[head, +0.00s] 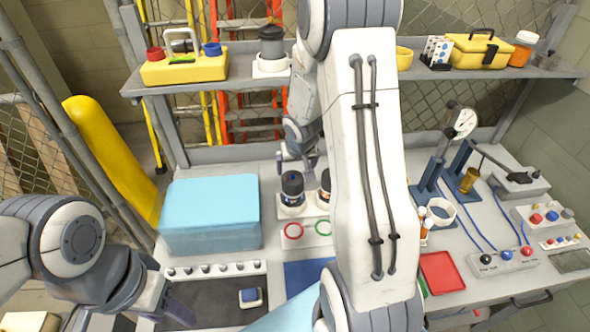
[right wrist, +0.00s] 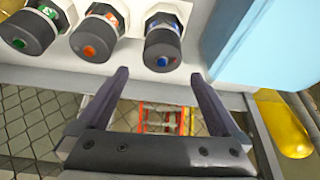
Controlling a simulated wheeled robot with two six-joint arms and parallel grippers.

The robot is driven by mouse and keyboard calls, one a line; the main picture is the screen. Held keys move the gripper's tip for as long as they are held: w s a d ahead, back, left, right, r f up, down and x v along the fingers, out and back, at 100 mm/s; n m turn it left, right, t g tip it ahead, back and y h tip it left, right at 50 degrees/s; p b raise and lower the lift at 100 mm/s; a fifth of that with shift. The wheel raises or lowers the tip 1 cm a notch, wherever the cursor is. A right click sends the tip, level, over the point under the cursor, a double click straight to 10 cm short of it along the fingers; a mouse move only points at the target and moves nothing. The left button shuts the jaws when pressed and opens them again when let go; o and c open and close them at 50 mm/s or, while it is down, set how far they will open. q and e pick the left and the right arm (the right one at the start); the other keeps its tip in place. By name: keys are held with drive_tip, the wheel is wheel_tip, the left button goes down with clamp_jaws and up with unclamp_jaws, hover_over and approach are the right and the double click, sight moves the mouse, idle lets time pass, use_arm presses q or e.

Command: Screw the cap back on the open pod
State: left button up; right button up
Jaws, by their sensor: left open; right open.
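In the right wrist view, three pods stand in a row on a light base, each topped by a dark cap: a green-marked pod (right wrist: 28,32), an orange-marked pod (right wrist: 97,35) and a blue-marked pod (right wrist: 163,42). The blue-marked pod (head: 291,190) also shows in the head view, with the orange-marked one (head: 325,188) partly behind my right arm. I see no uncapped pod and no loose cap I can be sure of. My right gripper (right wrist: 158,82) is open and empty, apart from the blue-marked pod. My left gripper (head: 178,312) is open at the lower left.
A pale blue box (head: 210,212) stands left of the pods. A dark mat (head: 205,297) holds a small blue-and-white item (head: 250,297). A shelf (head: 215,83) crosses behind the bench. A red tray (head: 441,273) lies to the right. My right arm hides the bench's middle.

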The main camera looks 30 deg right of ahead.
sight(293, 180)
drive_tip(key=b+x, duration=0.2)
drive_tip(key=x, duration=0.1)
drive_tip(key=b+x, duration=0.1)
drive_tip(key=x, duration=0.3)
drive_tip(key=b+x, duration=0.2)
drive_tip(key=x, duration=0.1)
drive_tip(key=shift+a+f+b, duration=0.2)
drive_tip(key=shift+f+b, duration=0.1)
drive_tip(key=shift+f, duration=0.1)
drive_tip(key=c, duration=1)
